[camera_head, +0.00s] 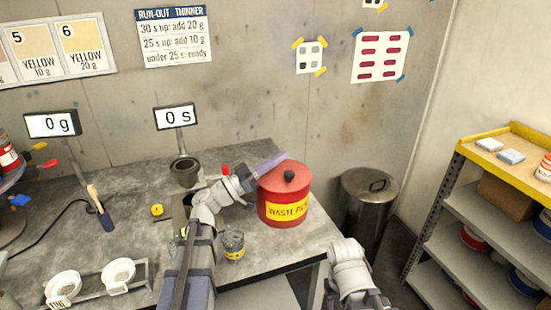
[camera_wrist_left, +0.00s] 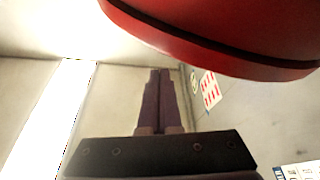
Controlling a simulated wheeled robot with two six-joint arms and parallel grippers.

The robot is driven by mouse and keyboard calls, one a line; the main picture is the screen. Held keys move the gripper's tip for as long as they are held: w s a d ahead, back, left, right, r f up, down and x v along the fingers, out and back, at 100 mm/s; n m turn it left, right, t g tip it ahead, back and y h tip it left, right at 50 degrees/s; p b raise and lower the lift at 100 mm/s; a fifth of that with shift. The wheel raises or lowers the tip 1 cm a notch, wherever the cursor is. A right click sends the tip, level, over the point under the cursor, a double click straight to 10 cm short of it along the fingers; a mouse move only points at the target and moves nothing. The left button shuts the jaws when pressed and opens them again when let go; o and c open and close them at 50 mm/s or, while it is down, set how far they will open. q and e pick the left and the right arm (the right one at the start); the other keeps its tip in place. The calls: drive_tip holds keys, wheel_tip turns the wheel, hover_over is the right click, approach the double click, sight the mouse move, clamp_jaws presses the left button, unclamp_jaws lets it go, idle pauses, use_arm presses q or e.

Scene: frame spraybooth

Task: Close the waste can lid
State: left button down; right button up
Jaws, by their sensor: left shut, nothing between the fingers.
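The red waste can (camera_head: 283,205) stands on the bench near its right end, with a yellow "WASTE" label on its front. Its red lid, with a black knob (camera_head: 290,175), lies over the top; I see no wide opening under it. My left gripper (camera_head: 285,156) is shut and empty, its fingers at the lid's upper left edge in the head view. In the left wrist view the shut fingers (camera_wrist_left: 160,72) point up just below the can's red rim (camera_wrist_left: 230,62), where a dark line runs along the edge. I cannot tell whether they touch it. My right gripper is out of view.
A metal bin (camera_head: 368,210) stands on the floor right of the bench. Shelves (camera_head: 480,200) hold cans at the right.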

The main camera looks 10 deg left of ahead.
use_arm(q)
drive_tip(key=shift+s+d+f+m, duration=0.1)
drive_tip(key=shift+s+f+m, duration=0.15)
drive_tip(key=shift+f, duration=0.25)
drive_tip(key=shift+s+d+f+b, duration=0.25)
drive_tip(key=shift+f+b, duration=0.25)
drive_tip(key=shift+b, duration=0.25)
